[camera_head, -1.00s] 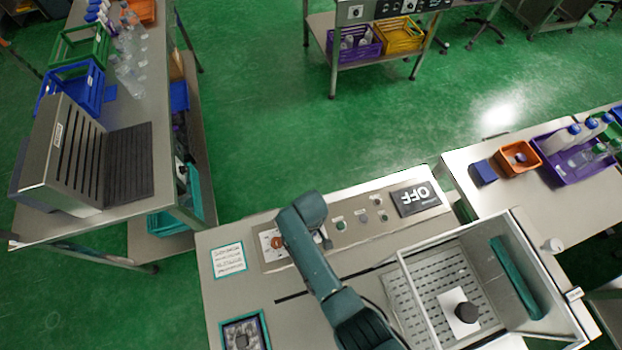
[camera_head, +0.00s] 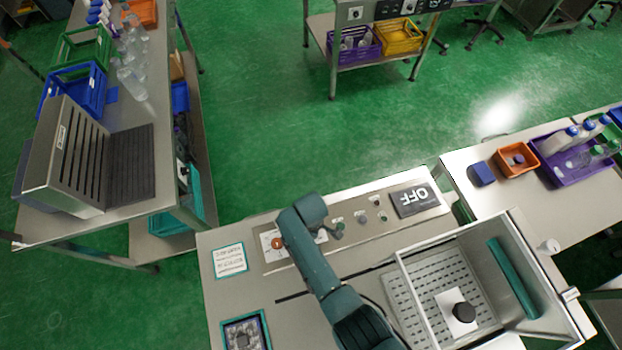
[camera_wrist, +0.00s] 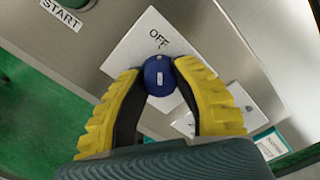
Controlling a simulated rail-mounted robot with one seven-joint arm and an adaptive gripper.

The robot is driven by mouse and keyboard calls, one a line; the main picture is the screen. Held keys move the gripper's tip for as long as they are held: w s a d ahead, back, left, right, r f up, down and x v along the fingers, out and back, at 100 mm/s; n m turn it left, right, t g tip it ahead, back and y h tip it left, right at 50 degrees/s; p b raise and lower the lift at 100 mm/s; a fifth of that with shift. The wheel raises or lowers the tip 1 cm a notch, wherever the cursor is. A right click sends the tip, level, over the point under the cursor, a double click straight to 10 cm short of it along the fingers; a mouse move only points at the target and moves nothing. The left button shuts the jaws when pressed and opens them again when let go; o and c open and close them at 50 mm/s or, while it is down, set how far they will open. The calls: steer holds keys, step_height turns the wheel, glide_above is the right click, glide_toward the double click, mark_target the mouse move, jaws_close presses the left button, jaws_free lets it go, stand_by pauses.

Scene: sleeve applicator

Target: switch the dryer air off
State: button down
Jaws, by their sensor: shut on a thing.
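A round blue knob (camera_wrist: 160,84) with a small white mark sits on a white plate (camera_wrist: 138,42) in the wrist view. The word OFF is printed on the plate just above the knob. My gripper (camera_wrist: 159,70) has its two yellow-padded fingers closed on the knob from either side. Part of the plate's other marking is hidden by the right finger. In the head view my arm reaches over the control panel (camera_head: 345,235) and hides the blue knob. A dark display (camera_head: 414,199) on the panel reads OFF.
A START label (camera_wrist: 61,15) sits beside a green button at the wrist view's upper left. In the head view, several small buttons lie between my arm and the display. An open-topped clear-walled chamber (camera_head: 408,290) stands to the right, and an orange knob (camera_head: 277,243) lies left of my arm.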

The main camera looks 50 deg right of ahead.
steer(key=shift+s+f, duration=0.1)
steer(key=shift+s, duration=0.05)
steer(key=c, duration=0.7)
jaws_free()
steer(key=shift+c, duration=0.2)
steer(key=shift+r, duration=0.45)
step_height(320, 180, up, 11)
steer(key=shift+r, duration=0.15)
